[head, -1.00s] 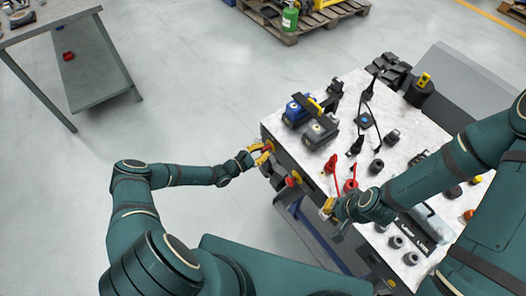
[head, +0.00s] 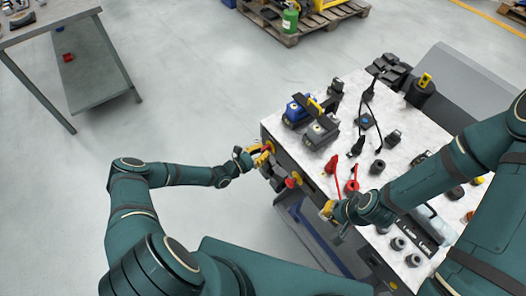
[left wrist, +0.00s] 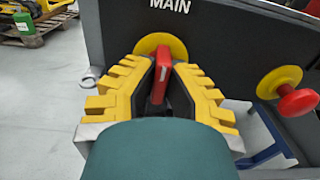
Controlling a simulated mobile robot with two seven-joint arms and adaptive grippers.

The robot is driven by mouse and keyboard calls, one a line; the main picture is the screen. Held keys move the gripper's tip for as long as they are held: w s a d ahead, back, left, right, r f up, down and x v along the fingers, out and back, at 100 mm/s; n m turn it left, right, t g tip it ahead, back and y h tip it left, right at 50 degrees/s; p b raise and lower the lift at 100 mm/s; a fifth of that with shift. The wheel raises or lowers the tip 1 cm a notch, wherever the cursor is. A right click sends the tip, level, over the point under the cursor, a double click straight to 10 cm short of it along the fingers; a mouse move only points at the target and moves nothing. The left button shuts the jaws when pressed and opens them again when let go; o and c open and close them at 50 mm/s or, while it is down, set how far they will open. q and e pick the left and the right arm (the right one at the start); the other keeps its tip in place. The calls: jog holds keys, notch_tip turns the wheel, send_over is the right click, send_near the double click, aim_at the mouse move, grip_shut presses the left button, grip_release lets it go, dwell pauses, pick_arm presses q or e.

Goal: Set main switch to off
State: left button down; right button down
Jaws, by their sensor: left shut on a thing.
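The main switch (left wrist: 161,75) is a red handle on a round yellow plate, under the word MAIN on a dark panel in the left wrist view. The handle looks close to upright, slightly tilted. My left gripper (left wrist: 160,92) is shut on the handle, one finger on each side. In the head view my left gripper (head: 262,158) is at the front left corner of the carrier. My right gripper (head: 328,208) is at the carrier's front edge further right; its fingers are too small and partly hidden to judge.
A red mushroom button (left wrist: 297,101) on a yellow plate sits right of the switch. The carrier top (head: 350,100) holds battery packs, cables, red clamps and several dark round parts. A grey workbench (head: 50,20) stands at the far left, with open floor between.

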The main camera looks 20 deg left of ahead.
pick_arm(q)
jog(key=shift+r, duration=0.1)
jog(key=c, duration=1)
grip_release()
jog(key=shift+d, duration=0.1)
jog(key=v, duration=1.2)
